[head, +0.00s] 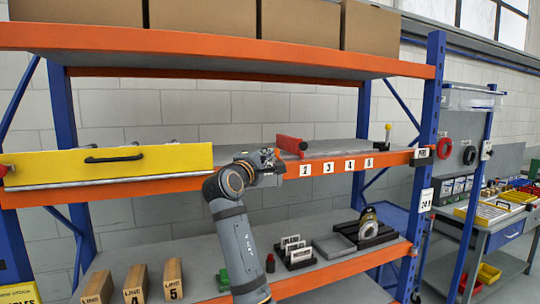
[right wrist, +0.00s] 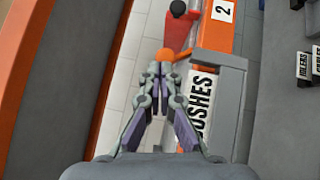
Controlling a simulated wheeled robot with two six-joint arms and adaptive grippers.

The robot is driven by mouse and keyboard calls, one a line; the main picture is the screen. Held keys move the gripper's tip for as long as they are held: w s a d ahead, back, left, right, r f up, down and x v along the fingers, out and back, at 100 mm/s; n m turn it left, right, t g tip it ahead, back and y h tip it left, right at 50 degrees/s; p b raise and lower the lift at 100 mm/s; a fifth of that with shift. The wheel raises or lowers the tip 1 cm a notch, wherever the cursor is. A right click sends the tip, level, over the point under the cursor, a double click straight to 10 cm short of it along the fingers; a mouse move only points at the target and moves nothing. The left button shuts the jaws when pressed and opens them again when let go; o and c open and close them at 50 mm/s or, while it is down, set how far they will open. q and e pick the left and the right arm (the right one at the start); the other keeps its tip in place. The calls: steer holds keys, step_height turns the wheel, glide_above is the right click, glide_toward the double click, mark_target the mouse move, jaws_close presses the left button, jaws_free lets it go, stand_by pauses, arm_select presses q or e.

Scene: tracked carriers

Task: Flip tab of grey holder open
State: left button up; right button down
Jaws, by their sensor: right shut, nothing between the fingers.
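My right gripper (head: 276,158) is at the front edge of the middle shelf in the head view. In the right wrist view its two fingers (right wrist: 164,72) are shut with nothing between them. A grey holder (right wrist: 222,62) shows there just right of the fingertips as an angular frame, beside a white label that reads "USHES". Part of the label is hidden by the fingers. An orange rounded piece (right wrist: 166,55) lies right at the fingertips; I cannot tell whether they touch it. In the head view the holder is hidden by my gripper. My left gripper is not in view.
A red lever (head: 291,144) with a dark end stands beside my gripper, also in the right wrist view (right wrist: 179,28). A yellow panel (head: 105,165) with a black handle is at left. Numbered labels (head: 328,168) line the orange shelf edge. Wooden blocks (head: 136,283) stand below.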

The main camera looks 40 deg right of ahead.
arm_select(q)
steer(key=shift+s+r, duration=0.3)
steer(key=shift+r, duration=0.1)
arm_select(e)
steer(key=shift+s+d+r, duration=0.1)
steer(key=shift+d+r, duration=0.15)
steer(key=shift+r, duration=0.05)
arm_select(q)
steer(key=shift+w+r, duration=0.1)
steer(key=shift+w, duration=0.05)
arm_select(e)
steer(key=shift+w, duration=0.2)
arm_select(q)
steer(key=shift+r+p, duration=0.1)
steer(key=shift+p, duration=0.2)
arm_select(e)
steer(key=shift+d+r, duration=0.1)
steer(key=shift+d, duration=0.05)
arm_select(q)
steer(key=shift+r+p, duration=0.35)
arm_select(e)
steer(key=shift+s+d+r, duration=0.15)
steer(key=shift+d+r, duration=0.3)
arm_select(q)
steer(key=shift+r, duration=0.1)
